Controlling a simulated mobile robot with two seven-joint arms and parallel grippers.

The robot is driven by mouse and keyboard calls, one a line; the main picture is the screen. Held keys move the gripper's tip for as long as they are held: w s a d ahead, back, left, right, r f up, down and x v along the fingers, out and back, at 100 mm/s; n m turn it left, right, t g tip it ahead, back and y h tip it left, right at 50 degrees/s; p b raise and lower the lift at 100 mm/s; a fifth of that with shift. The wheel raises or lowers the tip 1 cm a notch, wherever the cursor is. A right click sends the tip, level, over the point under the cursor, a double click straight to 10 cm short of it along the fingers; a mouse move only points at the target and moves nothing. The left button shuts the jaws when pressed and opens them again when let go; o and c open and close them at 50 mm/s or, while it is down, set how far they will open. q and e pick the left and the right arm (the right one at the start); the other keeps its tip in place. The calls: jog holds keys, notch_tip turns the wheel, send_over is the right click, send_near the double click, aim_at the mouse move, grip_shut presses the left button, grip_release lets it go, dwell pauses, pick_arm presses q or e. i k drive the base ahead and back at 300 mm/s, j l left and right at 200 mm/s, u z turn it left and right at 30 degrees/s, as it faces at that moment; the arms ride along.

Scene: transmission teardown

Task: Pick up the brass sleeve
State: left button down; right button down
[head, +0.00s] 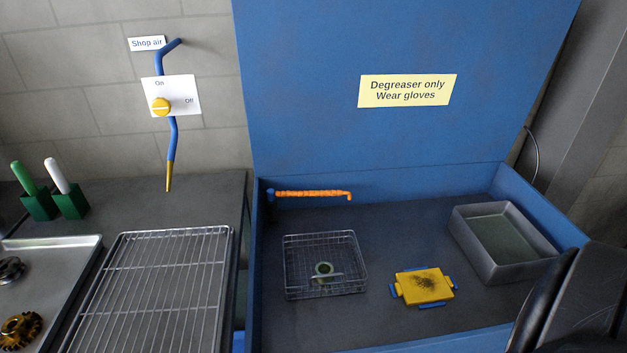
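A small ring-shaped part (323,268) lies in the wire basket (325,240) in the blue wash bin. It looks pale and greenish, and a thin bar crosses it. It may be the brass sleeve, but I cannot tell for sure. A brass-coloured toothed part (20,330) sits on the metal tray at the lower left, cut off by the picture edge. No part is clearly a plain brass sleeve. Neither of my grippers shows. A dark part, probably of my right arm, fills the lower right corner and hides that corner of the bin.
The blue bin (262,222) also holds a yellow block (423,287) with a dark smudge and blue tabs, a grey pan (500,234) and an orange-and-blue hose (312,194). Left of it are an empty wire rack (155,290), a metal tray (65,250) and an air hose (171,140).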

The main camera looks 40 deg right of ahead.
aim_at(323, 265)
jog(key=z, duration=1.25)
